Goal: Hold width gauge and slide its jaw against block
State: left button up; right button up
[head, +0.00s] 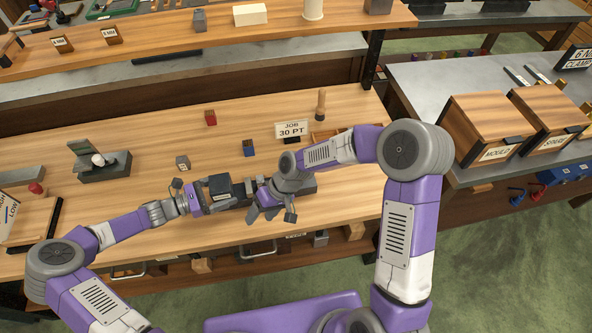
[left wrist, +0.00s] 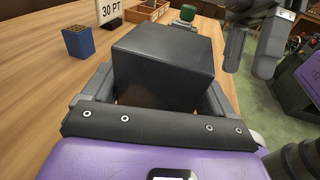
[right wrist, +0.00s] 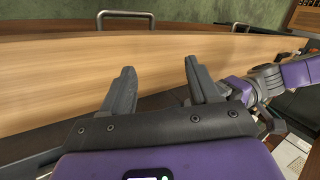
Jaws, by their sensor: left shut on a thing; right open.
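My left gripper (head: 226,197) is shut on a dark, box-shaped block (left wrist: 165,65), which fills the space between its fingers in the left wrist view. The block (head: 220,184) also shows in the head view, above the bench top. I cannot tell whether it is part of the width gauge. My right gripper (head: 271,213) is open, just right of the left one, over the bench's front part. Its spread fingers (right wrist: 157,80) hold nothing in the right wrist view. A grey piece (head: 307,186) shows partly behind the right gripper; the arm hides the rest.
A small grey cube (head: 183,162), blue holder (head: 249,148), red holder (head: 210,118) and "JOB 30 PT" sign (head: 291,130) stand behind the grippers. A dark fixture (head: 103,167) stands at the left. The bench's front edge is close. Bare wood lies at the back left.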

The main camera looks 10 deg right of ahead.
jog(key=w+d+r+m+h, duration=0.1)
jog(key=w+d+r, duration=0.1)
jog(key=w+d+r+m+h, duration=0.1)
jog(key=w+d+r, duration=0.1)
jog(key=w, duration=0.1)
jog(key=w+d+r+m+t+h, duration=0.1)
jog(key=w+d+r, duration=0.1)
jog(key=w, duration=0.1)
jog(key=shift+d+r, duration=0.2)
jog(key=shift+r, duration=0.1)
jog(key=w+d+r+m+h, duration=0.3)
jog(key=d+r, duration=0.3)
jog(key=r, duration=0.1)
jog(key=shift+t, duration=0.3)
notch_tip(320, 180, down, 12)
jog(key=shift+w+a+r, duration=0.15)
jog(key=shift+r, duration=0.05)
jog(key=shift+c, duration=0.2)
